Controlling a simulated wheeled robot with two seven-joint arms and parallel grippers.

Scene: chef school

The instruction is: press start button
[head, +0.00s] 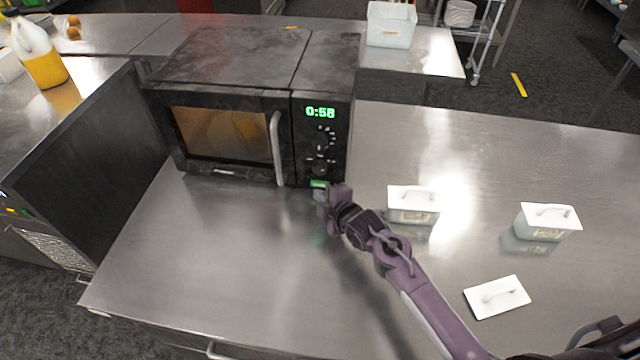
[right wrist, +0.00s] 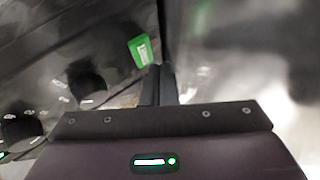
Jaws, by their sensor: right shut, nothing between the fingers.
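The black microwave (head: 228,60) stands on the steel counter, its door shut and its window lit. Its green display (head: 320,112) reads 0:58. The green start button (head: 319,184) is at the bottom of the control panel; it also shows in the right wrist view (right wrist: 140,50). My right gripper (head: 322,196) is shut and empty, just in front of and below the button. In the right wrist view its fingertips (right wrist: 157,72) are close beside the button's lower right; I cannot tell whether they touch it. My left gripper is not in view.
Two white lidded containers (head: 413,205) (head: 547,222) and a loose white lid (head: 497,297) lie on the counter (head: 230,270) to the right. A clear bin (head: 391,24) stands behind. A bottle of yellow liquid (head: 40,58) stands at the far left. The counter's front left is clear.

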